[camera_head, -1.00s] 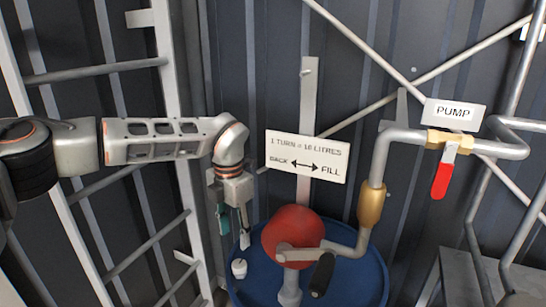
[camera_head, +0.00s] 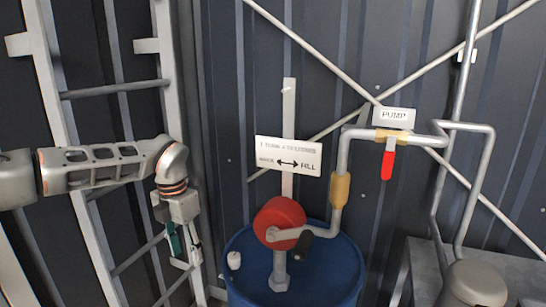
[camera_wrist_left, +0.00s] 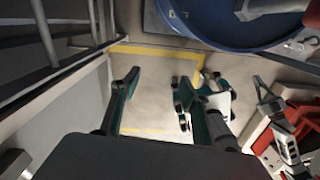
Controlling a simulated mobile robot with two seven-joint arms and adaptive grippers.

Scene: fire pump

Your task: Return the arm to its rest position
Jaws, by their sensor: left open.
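My left gripper (camera_head: 186,258) hangs pointing down from the left arm, in front of the ladder and left of the blue drum (camera_head: 350,285). It is apart from the pump and its crank. In the left wrist view its two dark teal fingers (camera_wrist_left: 160,103) stand apart, with bare floor between them and nothing held.
A grey ladder (camera_head: 167,85) stands behind the left arm. A small white cap (camera_head: 234,260) sits on the drum's left side. A pipe with a red-handled valve (camera_head: 387,165) rises right of the pump. A grey bench (camera_head: 425,252) is at right.

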